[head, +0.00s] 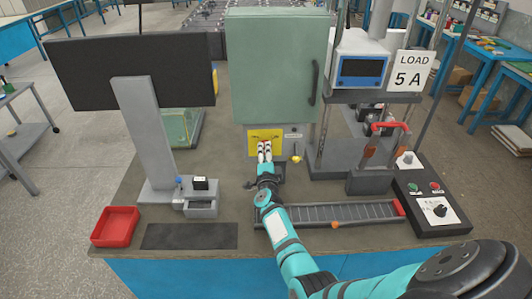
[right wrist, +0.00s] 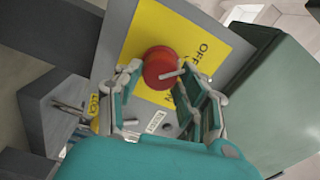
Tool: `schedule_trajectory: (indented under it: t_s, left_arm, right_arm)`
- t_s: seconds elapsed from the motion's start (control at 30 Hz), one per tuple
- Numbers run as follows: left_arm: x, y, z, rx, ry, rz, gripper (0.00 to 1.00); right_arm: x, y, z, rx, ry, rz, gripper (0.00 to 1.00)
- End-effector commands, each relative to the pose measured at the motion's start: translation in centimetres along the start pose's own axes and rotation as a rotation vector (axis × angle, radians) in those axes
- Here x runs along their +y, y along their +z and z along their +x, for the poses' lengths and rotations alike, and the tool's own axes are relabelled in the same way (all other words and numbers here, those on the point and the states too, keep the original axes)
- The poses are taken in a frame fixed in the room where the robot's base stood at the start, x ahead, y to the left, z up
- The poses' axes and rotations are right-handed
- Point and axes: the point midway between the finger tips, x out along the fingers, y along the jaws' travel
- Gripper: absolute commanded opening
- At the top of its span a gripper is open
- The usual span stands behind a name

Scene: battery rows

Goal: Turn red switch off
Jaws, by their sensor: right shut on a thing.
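The red switch (right wrist: 159,62) is a round red knob on a yellow plate (right wrist: 150,32) in the right wrist view. The plate carries the words OFF and, partly hidden, ON. A pale bar on the knob points to the right, near the lower end of OFF. My right gripper (right wrist: 157,82) has its fingers on both sides of the knob and is shut on it. In the head view my right gripper (head: 265,152) reaches the yellow plate (head: 264,134) below the green cabinet and hides the knob. My left gripper is in neither view.
The green cabinet (head: 275,65) stands directly above the plate. A monitor (head: 140,70) is at left, and a LOAD 5 A sign (head: 410,70) at right. A grey rack (head: 340,212), a control box (head: 432,205) and a red tray (head: 115,226) lie on the bench.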

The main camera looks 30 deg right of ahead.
Motion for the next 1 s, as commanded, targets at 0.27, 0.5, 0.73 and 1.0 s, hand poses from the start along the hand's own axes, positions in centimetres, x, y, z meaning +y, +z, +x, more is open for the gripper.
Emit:
schedule_trajectory:
  t_s: [0.27,0.5,0.73,1.0]
  left_arm:
    - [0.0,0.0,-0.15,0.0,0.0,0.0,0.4]
    - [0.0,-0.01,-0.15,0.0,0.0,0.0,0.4]
    - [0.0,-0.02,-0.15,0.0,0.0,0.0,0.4]
    - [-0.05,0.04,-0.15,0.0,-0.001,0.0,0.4]
  right_arm:
    - [0.0,0.1,-0.02,-0.001,0.0,-0.039,0.07]
    - [0.03,0.1,-0.02,-0.002,0.0,-0.04,0.07]
    - [0.04,0.09,-0.03,-0.002,0.001,-0.039,0.56]
    - [0.03,0.04,-0.02,-0.001,0.001,-0.038,0.63]
